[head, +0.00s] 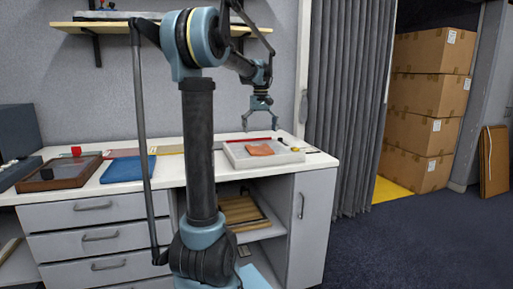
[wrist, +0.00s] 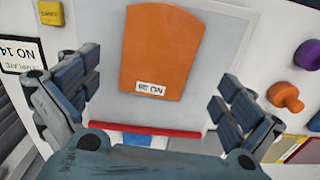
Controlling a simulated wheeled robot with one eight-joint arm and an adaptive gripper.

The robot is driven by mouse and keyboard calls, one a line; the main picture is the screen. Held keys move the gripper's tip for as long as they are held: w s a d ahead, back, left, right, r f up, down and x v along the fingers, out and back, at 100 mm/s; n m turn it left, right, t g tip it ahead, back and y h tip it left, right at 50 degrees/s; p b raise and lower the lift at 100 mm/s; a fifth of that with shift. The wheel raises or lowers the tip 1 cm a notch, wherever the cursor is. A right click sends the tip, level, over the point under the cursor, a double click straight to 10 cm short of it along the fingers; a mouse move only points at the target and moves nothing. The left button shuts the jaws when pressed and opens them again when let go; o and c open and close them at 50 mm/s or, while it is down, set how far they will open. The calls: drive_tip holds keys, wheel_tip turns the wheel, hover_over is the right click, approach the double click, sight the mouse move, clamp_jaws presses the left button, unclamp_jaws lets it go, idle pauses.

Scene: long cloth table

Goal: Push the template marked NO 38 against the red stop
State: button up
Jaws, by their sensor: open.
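The orange template (wrist: 160,50) lies flat on a pale grey panel (wrist: 110,105). Its small white label reads NO 38, upside down in the wrist view. The red stop (wrist: 145,130) is a straight bar across the panel's lower part in that view, with a bare gap between it and the template. In the head view the template (head: 259,150) lies on the white tray (head: 292,157), and the red stop (head: 247,140) runs along its far side. My gripper (head: 262,126) is open and empty above the tray, with its fingers (wrist: 157,85) spread either side of the template.
In the wrist view, a NO 14 sign (wrist: 22,55) is at left, with a purple knob (wrist: 308,54) and an orange knob (wrist: 285,97) at right. In the head view, a blue flat piece (head: 128,169) and a brown tray (head: 60,172) lie left on the table.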

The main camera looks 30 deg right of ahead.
sight(260, 149)
drive_tip(key=shift+f, duration=3.55)
drive_tip(key=c, duration=1.5)
